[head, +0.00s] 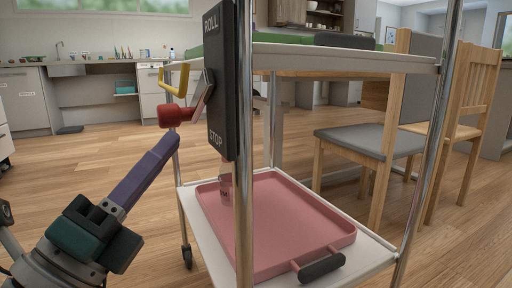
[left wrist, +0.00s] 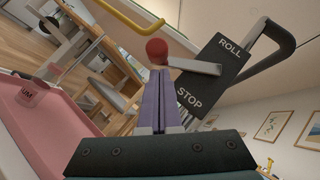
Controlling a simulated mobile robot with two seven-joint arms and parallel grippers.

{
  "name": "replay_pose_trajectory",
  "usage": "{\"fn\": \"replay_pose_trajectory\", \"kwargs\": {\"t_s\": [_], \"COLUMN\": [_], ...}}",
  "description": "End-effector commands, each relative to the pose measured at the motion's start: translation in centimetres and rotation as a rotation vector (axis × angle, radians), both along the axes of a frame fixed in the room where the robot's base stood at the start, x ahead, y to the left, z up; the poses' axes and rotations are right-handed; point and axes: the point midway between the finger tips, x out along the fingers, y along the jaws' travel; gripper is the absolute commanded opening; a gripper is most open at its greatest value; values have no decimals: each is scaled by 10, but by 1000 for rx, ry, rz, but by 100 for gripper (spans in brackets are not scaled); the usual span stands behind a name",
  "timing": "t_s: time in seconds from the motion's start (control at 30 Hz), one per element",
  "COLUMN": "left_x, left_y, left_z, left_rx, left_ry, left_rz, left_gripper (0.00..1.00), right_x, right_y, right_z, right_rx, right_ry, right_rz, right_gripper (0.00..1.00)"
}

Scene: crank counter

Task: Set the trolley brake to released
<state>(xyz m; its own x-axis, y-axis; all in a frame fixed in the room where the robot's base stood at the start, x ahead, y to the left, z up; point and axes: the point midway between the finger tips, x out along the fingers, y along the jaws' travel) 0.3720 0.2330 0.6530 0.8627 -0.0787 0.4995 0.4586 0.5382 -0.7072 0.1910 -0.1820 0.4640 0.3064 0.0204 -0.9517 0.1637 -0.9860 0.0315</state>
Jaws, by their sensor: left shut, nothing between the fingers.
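The trolley brake is a black plate (head: 222,75) marked ROLL at the top and STOP at the bottom, on the trolley's near post. A grey lever (head: 201,97) with a red knob (head: 172,116) sticks out of its left side, slanting down to a height nearer STOP than ROLL. My left gripper (head: 174,138) has its purple fingers shut and empty, tips just under the knob; I cannot tell if they touch. In the left wrist view the knob (left wrist: 157,48) is just beyond the fingertips (left wrist: 160,72), beside the plate (left wrist: 215,68). My right gripper is not in view.
The trolley's lower shelf holds a pink tray (head: 290,225) with a black handle. A yellow handle (head: 175,80) juts out from the upper shelf (head: 340,58), above the knob. Chairs (head: 375,140) stand behind on the right.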

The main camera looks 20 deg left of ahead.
Motion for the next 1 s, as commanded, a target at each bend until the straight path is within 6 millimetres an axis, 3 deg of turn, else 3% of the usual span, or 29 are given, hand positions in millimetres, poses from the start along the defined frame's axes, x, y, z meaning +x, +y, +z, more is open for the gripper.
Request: {"fn": "replay_pose_trajectory", "kwargs": {"t_s": [1.0], "left_x": [7], "left_y": [9], "left_z": [9], "left_rx": [61], "left_ry": [-54], "left_rz": [0], "left_gripper": [0], "right_x": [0], "right_y": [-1], "right_z": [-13], "right_rx": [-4], "right_ry": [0], "right_rz": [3], "right_gripper": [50]}}
